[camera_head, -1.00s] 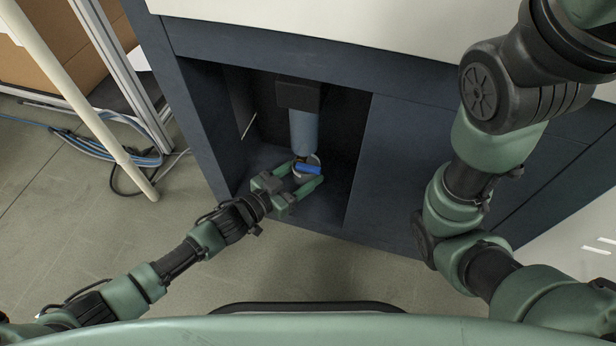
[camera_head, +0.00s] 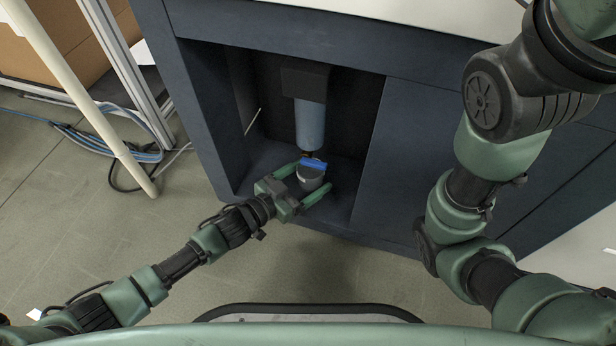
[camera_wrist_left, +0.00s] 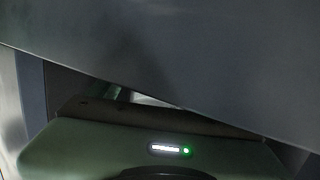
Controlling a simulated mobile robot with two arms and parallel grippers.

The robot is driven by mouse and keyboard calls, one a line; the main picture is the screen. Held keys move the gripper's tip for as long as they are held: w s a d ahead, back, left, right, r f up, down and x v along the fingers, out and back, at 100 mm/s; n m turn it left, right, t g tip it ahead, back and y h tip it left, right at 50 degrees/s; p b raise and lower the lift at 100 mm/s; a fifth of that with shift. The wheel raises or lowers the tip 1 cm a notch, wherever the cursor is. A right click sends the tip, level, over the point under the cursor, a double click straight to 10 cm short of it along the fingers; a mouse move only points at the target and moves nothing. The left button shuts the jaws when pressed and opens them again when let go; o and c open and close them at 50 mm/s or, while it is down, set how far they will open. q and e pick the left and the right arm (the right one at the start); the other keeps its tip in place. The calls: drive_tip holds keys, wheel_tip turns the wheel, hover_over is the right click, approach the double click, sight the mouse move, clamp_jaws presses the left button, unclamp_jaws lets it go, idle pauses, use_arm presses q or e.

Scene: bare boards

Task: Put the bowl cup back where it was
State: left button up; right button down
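The bowl cup (camera_head: 311,180), a small grey cup with a blue band or part at its top, is inside the open cabinet bay in the head view. It sits just below a blue-grey cylinder (camera_head: 310,125) that hangs from a black block. My left gripper (camera_head: 314,174) reaches in from the left, its two green fingers spread on either side of the cup. A slight gap seems to show at the lower finger; contact is hard to tell. The left wrist view shows only dark panels and my green gripper body; the cup is not visible there.
The dark blue cabinet (camera_head: 410,165) frames the bay, with a side wall at left and a closed panel at right. A pale pole (camera_head: 85,105) and blue cables (camera_head: 95,147) are at the left.

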use_arm(q)
drive_tip(key=shift+r, duration=0.15)
drive_tip(key=shift+s+a+r+p, duration=0.1)
drive_tip(key=shift+s+a+p, duration=0.15)
drive_tip(key=shift+p, duration=0.15)
drive_tip(key=p+v, duration=0.5)
drive_tip(key=v, duration=0.6)
drive_tip(key=shift+p, duration=0.4)
drive_tip(key=shift+s+a, duration=0.1)
